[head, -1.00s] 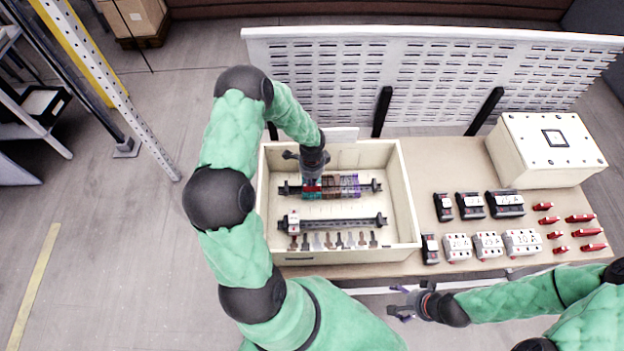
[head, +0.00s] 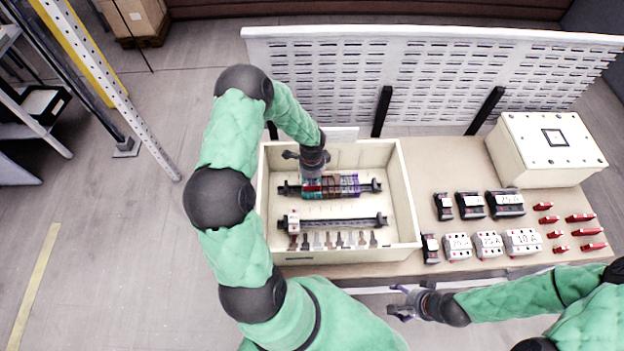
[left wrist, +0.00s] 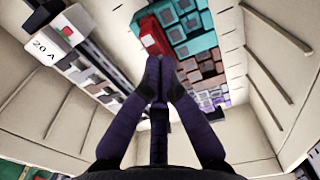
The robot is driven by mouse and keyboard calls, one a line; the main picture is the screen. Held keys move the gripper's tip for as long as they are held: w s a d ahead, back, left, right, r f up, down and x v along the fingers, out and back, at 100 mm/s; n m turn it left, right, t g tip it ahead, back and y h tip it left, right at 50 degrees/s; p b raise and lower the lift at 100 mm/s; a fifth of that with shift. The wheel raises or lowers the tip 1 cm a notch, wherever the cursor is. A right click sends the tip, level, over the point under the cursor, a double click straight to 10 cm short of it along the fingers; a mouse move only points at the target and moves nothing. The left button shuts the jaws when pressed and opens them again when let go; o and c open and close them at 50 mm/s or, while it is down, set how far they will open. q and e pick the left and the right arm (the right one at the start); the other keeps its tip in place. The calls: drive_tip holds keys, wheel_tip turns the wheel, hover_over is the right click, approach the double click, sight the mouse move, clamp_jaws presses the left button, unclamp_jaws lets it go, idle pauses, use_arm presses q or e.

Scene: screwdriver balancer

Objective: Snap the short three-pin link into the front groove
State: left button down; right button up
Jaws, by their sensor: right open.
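A red link (left wrist: 152,38) sits at the teal end of the terminal block row (left wrist: 186,36) in the left wrist view. It also shows as a small red patch in the head view (head: 312,187). My left gripper (left wrist: 163,64) points down over the row, its fingertips close together at the near end of the red link. I see no clear grip on the link, and its pins and the groove under it are hidden. My right gripper (head: 402,301) is open and empty, in front of the bench.
The cream enclosure (head: 408,205) has walls around both rails. The front rail (head: 345,222) carries a breaker marked 20 A (left wrist: 55,35). Breakers (head: 488,244) and loose red links (head: 580,218) lie on the bench to the right, near a lidded box (head: 548,150).

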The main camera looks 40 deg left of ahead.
use_arm(q)
drive_tip(key=shift+f+b, duration=0.4)
drive_tip(key=shift+f, duration=0.05)
idle(0.7)
drive_tip(key=shift+r, duration=0.15)
drive_tip(key=shift+r+p, duration=1.75)
drive_tip(key=shift+r, duration=0.65)
wheel_tip(320, 180, up, 15)
drive_tip(key=p, duration=1)
drive_tip(key=shift+p, duration=0.3)
drive_tip(key=shift+f, duration=0.1)
